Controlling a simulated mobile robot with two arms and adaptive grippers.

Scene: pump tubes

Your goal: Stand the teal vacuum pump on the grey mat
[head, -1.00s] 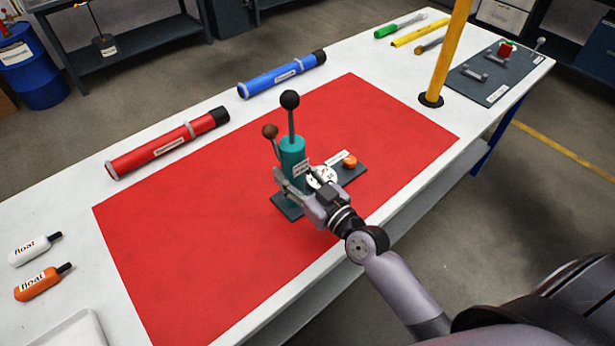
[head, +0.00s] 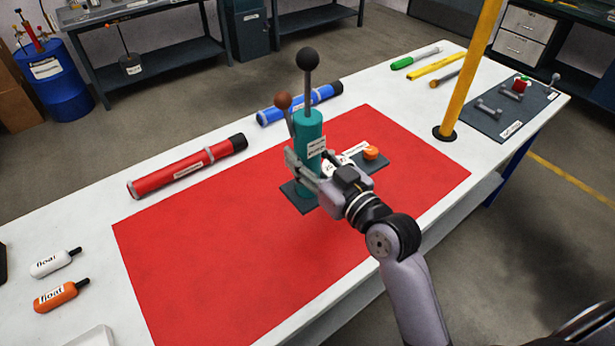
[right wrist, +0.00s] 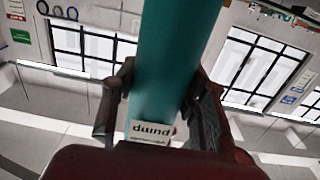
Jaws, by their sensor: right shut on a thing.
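The teal vacuum pump (head: 308,128) is upright in the head view, with a black ball handle, a brown-knobbed lever and a dark base plate carrying a gauge and an orange knob. It is held above the red mat (head: 200,260). My right gripper (head: 305,172) is shut on its teal body, below the white label. The right wrist view shows the fingers on both sides of the teal cylinder (right wrist: 170,70). The gripper partly hides the gauge. The dark grey mat (head: 480,121) lies at the table's far right end. My left gripper is out of view.
A yellow post (head: 467,70) stands between the pump and the grey mat. Small grey fittings and a red part (head: 520,85) are on that mat. Red (head: 190,168) and blue (head: 325,94) tubes lie behind the red mat. White and orange floats (head: 60,296) lie at left.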

